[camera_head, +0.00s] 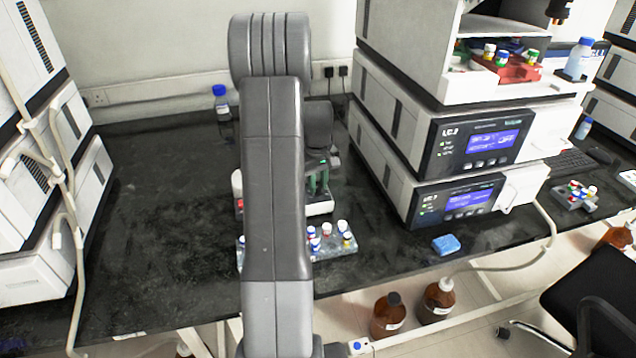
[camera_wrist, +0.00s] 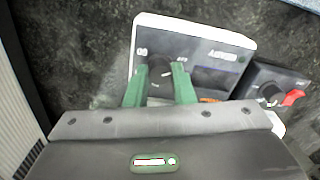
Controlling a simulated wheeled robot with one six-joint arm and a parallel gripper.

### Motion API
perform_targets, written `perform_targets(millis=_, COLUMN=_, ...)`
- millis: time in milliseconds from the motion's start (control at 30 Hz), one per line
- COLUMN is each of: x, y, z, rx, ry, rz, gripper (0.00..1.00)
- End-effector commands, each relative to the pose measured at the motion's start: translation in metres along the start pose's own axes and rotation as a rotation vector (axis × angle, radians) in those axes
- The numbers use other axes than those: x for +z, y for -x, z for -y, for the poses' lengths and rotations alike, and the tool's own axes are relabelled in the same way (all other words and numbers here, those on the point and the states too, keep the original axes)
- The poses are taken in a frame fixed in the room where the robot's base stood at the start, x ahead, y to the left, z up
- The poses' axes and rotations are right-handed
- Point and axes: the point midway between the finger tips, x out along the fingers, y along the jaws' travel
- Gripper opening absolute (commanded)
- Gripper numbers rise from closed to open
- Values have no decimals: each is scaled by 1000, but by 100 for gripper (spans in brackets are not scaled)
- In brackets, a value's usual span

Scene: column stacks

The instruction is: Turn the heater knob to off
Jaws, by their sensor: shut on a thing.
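The heater is a pale box with a grey top panel (camera_wrist: 205,68), in the wrist view. Its round dark knob (camera_wrist: 160,68) stands at the left of the panel, with small printed marks around it. My gripper (camera_wrist: 160,84) has its two green fingers on either side of the knob and is shut on it. Which mark the knob points to is too small to tell. In the head view my gripper (camera_head: 318,184) reaches down to the heater (camera_head: 320,207), partly hidden behind my arm.
A vial rack (camera_head: 335,246) with coloured caps stands in front of the heater. A stack of white instruments (camera_head: 385,165) is close on the right. A red-handled part (camera_wrist: 290,98) is beside the heater in the wrist view.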

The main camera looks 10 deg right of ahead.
Motion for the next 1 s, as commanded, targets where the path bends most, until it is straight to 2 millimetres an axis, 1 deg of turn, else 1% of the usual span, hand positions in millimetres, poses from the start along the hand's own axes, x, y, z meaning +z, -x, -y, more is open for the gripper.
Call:
perform_targets(millis=100, x=-1, y=1, z=-1, rx=2, ry=1, rz=-2, gripper=0)
perform_targets(millis=133, x=-1, y=1, z=0, rx=2, ry=1, rz=-2, gripper=28)
perform_targets(millis=200, x=-1, y=1, z=0, rx=2, ry=1, rz=-2, gripper=42)
perform_targets(millis=233, x=-1, y=1, z=0, rx=2, ry=0, rz=-2, gripper=44)
perform_targets(millis=500, x=0, y=1, z=0, rx=1, ry=0, rz=-1, gripper=44)
perform_targets(millis=633, x=-1, y=10, z=0, rx=2, ry=0, rz=-3, gripper=44)
perform_targets(millis=767, x=-1, y=34, z=0, rx=3, ry=0, rz=-4, gripper=44)
perform_targets(millis=1000, x=-1, y=90, z=0, rx=3, ry=0, rz=-4, gripper=44)
